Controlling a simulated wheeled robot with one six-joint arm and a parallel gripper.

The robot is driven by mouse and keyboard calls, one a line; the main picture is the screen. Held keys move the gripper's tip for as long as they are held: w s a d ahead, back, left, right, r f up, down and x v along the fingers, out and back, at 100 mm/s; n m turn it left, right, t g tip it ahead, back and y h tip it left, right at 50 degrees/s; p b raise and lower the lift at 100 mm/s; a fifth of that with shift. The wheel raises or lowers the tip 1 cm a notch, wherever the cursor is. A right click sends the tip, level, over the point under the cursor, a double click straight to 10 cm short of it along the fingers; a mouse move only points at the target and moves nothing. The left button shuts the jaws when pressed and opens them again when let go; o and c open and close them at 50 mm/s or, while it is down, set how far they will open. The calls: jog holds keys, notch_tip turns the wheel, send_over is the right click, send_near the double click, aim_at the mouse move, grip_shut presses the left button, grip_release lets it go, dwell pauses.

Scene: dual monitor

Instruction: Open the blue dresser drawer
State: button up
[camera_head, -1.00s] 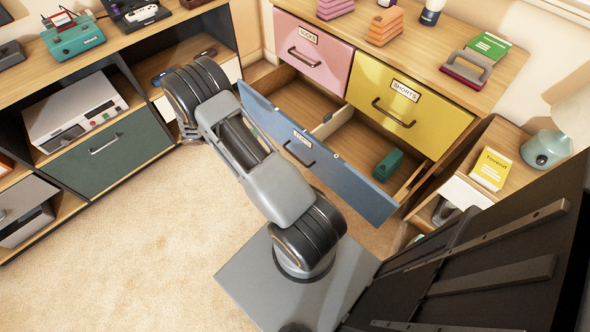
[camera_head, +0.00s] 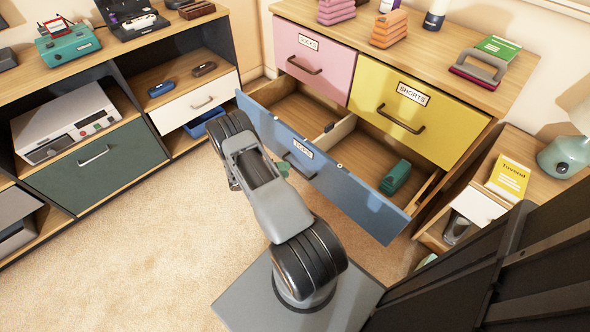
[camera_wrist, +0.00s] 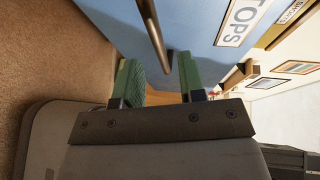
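The blue drawer (camera_head: 345,188), labelled TOPS, is pulled well out below the pink and yellow drawers, and its inside shows. Its dark bar handle (camera_head: 299,165) is on the front, partly hidden by my arm. In the wrist view the blue front (camera_wrist: 200,28) fills the upper middle and the handle (camera_wrist: 151,30) points down toward the space between my fingers. My gripper (camera_wrist: 156,60) has its two green fingers apart, with nothing clearly held between them. In the head view my arm hides most of the gripper; only a bit of green shows near the handle.
A green item (camera_head: 396,177) lies inside the drawer. The pink drawer (camera_head: 312,62) and yellow drawer (camera_head: 405,110) are shut. A nightstand with a yellow book (camera_head: 508,177) stands at right. A shelf unit with a green front (camera_head: 95,165) is at left. Carpet between is clear.

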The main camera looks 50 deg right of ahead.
aim_at(295, 168)
jog(key=shift+b+x, duration=0.3)
jog(key=shift+x, duration=2.1)
grip_shut()
